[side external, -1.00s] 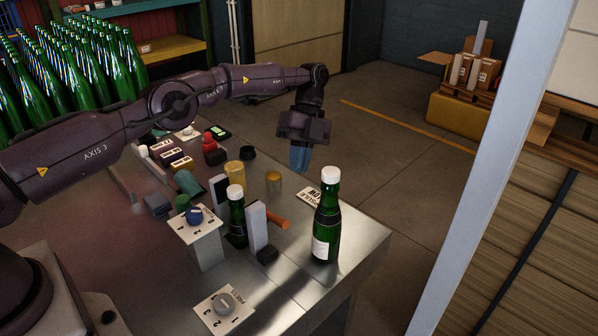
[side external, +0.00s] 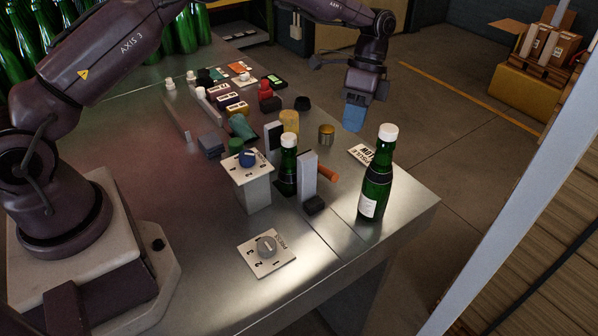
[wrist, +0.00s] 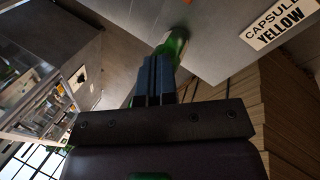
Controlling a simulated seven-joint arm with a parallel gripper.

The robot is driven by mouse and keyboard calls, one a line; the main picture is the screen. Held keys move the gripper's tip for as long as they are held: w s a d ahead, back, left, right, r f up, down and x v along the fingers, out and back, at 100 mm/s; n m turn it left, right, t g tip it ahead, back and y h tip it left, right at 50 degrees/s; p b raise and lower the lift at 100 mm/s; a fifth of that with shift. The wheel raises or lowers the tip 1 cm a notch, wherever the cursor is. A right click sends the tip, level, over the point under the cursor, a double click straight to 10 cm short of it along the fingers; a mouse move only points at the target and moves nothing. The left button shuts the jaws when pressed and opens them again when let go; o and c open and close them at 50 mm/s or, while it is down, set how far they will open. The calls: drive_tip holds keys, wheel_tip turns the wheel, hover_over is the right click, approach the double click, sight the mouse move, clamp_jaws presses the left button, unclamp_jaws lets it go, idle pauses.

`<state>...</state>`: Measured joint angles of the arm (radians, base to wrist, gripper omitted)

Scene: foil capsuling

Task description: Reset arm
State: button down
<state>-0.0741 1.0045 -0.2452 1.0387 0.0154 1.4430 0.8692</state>
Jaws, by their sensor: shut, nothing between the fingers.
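My gripper (side external: 354,118) is shut and empty, its blue fingers pointing down, in the air near the table's far right side. The fingers (wrist: 155,78) also show shut in the wrist view. A green bottle (side external: 376,180) with a white top and a white label stands upright near the table's right corner, apart from my gripper. A green bottle (wrist: 176,42) shows partly behind the fingers in the wrist view. A shorter green bottle (side external: 288,172) with a white top stands between upright plates. Its lower part is partly hidden.
A capsule sign (wrist: 279,22) lies near the edge. An orange cylinder (side external: 327,172), a gold cup (side external: 326,135) and several small items crowd the middle.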

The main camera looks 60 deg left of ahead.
drive_tip(key=s+a+r+n+t+y, duration=0.2)
drive_tip(key=s+r+n+t, duration=0.2)
drive_tip(key=s+r+n, duration=0.5)
drive_tip(key=s+a+r+n+t, duration=0.1)
drive_tip(key=s+r, duration=0.3)
drive_tip(key=s, duration=0.6)
drive_tip(key=s+a+r+n+t, duration=0.1)
drive_tip(key=s+r+t, duration=0.3)
drive_tip(key=s, duration=0.6)
drive_tip(key=shift+s+a+r+t, duration=0.15)
drive_tip(key=shift+a+r+t, duration=0.15)
drive_tip(key=shift+a+r, duration=0.45)
drive_tip(key=shift+d, duration=0.1)
